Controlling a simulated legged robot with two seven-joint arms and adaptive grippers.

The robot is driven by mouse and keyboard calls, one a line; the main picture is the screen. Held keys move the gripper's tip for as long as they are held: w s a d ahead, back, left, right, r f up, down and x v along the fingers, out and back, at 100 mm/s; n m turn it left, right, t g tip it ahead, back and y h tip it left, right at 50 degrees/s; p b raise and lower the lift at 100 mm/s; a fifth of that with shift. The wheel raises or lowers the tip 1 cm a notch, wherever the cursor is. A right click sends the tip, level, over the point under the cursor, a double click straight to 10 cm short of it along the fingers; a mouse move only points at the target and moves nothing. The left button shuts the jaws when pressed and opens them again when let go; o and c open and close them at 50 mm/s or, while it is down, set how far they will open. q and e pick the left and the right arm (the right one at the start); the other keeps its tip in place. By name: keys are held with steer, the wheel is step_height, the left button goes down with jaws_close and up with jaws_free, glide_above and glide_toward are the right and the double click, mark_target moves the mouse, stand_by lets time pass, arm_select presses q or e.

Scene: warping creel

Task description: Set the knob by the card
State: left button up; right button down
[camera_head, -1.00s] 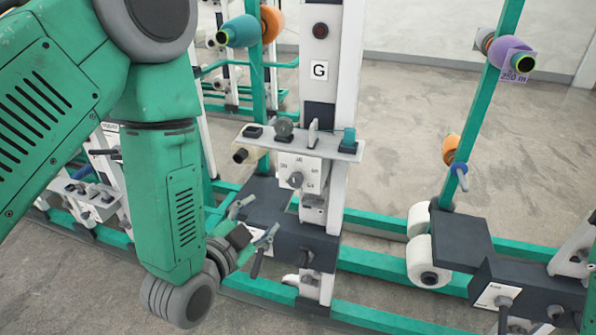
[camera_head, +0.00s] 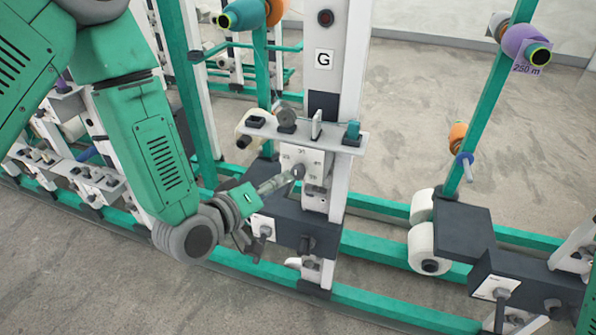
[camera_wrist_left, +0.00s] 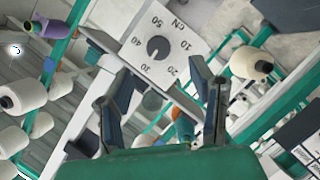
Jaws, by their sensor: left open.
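The knob (camera_head: 299,172) is a small grey dial on a white plate (camera_head: 313,158) on the middle post; one gripper finger partly covers it in the head view. In the left wrist view the dark knob (camera_wrist_left: 157,46) shows clearly, ringed by numbers from 10 to 50 and "cN". Its exact setting is hard to read. My left gripper (camera_head: 281,194) is open in front of the plate. In the wrist view its fingers (camera_wrist_left: 160,82) stand apart, with the knob beyond the gap. A translucent violet tag (camera_head: 530,69) reading "250 m" is at the purple bobbin. My right gripper is out of view.
A shelf (camera_head: 340,143) with small fittings juts out above the plate. A dark box (camera_head: 288,222) sits below it. A sign "G" (camera_head: 324,59) is on the post. Green rails (camera_head: 385,306) run along the floor. White spools (camera_head: 424,246) stand at right.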

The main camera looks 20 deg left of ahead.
mark_target(295, 175)
arm_select(q)
steer(key=x, duration=0.8)
steer(key=shift+w, duration=0.1)
jaws_close()
